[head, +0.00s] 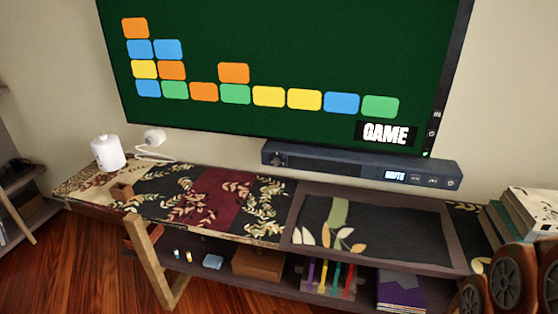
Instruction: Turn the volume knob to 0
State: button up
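A long dark blue soundbar (350,166) lies along the back of the console, below the TV. A small dark round knob (279,160) shows on its front near the left end; its pointer is too small to read. A lit white display (395,176) on the right part of the bar seems to read "MUTE". Small marks that look like buttons sit to the right of the display.
A large TV (270,110) with colored blocks and "GAME" hangs above the bar. A patterned console (215,200) runs below, with a white canister (107,152) at its left. Books (525,215) stack at the right. The console top before the bar is mostly clear.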

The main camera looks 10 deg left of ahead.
aim_at(277, 162)
jog(key=u, duration=0.5)
jog(key=k, duration=0.6)
jog(key=u, duration=0.95)
jog(key=i, duration=0.95)
jog(key=u, duration=0.4)
